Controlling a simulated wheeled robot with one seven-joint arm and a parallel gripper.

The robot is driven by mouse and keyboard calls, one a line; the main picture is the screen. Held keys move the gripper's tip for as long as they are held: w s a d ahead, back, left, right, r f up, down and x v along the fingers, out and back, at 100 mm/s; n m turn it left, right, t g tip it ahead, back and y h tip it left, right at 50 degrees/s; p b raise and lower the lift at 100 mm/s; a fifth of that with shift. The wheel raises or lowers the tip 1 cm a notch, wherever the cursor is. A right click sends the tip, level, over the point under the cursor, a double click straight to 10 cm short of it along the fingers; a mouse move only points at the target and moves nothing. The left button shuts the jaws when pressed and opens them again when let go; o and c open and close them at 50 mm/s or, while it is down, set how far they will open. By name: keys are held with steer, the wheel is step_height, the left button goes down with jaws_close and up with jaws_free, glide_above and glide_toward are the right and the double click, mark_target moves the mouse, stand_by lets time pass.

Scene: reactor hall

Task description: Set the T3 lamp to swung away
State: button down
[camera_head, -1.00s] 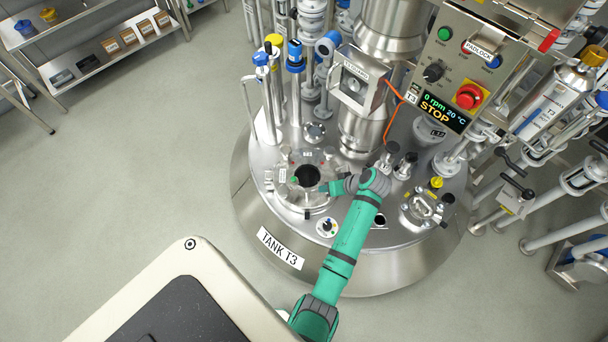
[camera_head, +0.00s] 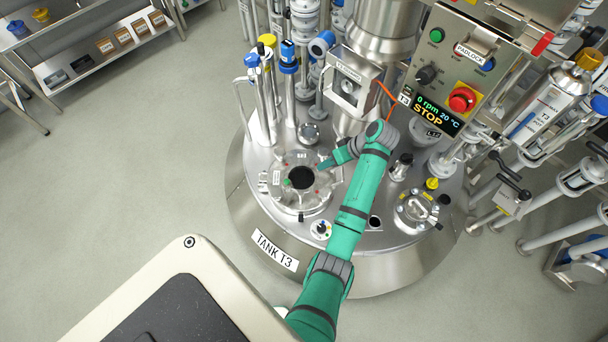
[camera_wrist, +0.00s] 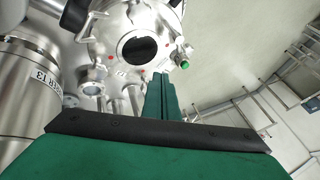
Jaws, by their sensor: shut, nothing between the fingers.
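Tank T3 (camera_head: 262,222) stands below me with a round metal lid. A flanged port with a dark round opening (camera_head: 301,178) sits on the lid's left part; the opening also shows in the wrist view (camera_wrist: 138,47). My gripper (camera_head: 323,165) is just right of and above this opening, its fingers shut and empty. In the wrist view the closed green fingers (camera_wrist: 160,80) point toward the port's edge, near a green knob (camera_wrist: 184,64). I cannot make out with certainty which fitting is the T3 lamp. My forearm hides part of the lid.
A boxed guard (camera_head: 350,85) with an orange cable stands behind the gripper. A control panel (camera_head: 450,70) reading STOP is at the upper right. Blue- and yellow-capped pipes (camera_head: 288,60) rise behind the port. A second flanged fitting (camera_head: 418,210) is on the lid's right. Floor at left is clear.

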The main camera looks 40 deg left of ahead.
glide_toward(292, 188)
steer(key=w+a+f, duration=0.3)
steer(key=w, duration=0.1)
steer(key=shift+s+a+f, duration=0.25)
steer(key=shift+s, duration=0.35)
steer(key=shift+s+a+f, duration=0.2)
steer(key=shift+s, duration=0.35)
steer(key=shift+s+a+f, duration=0.25)
steer(key=shift+s, duration=0.35)
steer(key=shift+s, duration=0.1)
